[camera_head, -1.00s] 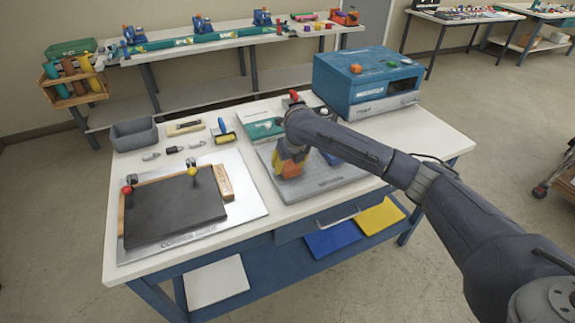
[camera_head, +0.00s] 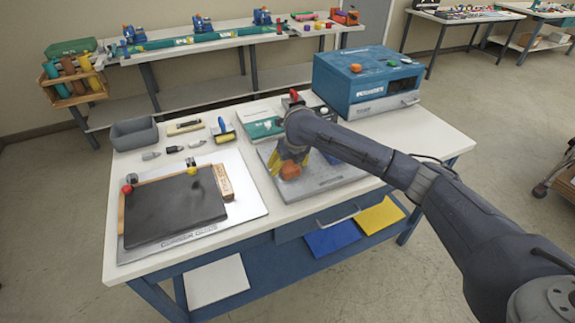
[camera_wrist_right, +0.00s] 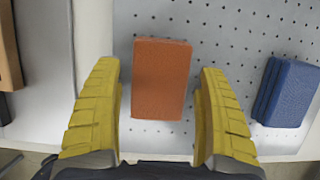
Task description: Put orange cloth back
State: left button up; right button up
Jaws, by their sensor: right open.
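The orange cloth (camera_head: 290,170), a folded block, lies on the grey perforated plate (camera_head: 335,185) at the middle of the bench. In the right wrist view the orange cloth (camera_wrist_right: 161,78) lies between the two yellow fingers of my right gripper (camera_wrist_right: 158,70), with a gap on each side. The gripper is open and holds nothing. In the head view the right gripper (camera_head: 291,160) is over the plate, partly hidden by its own wrist. A blue cloth (camera_wrist_right: 287,92) lies on the plate to the right of the orange one. My left gripper is not in view.
A black board on a white plate (camera_head: 250,178) lies to the left, with a wooden block (camera_head: 223,182) at its edge. A blue laminator (camera_head: 365,85) stands at the back right. A grey bin (camera_head: 134,133) and small tools are at the back left.

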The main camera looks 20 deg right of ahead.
jog(key=v, duration=1.2)
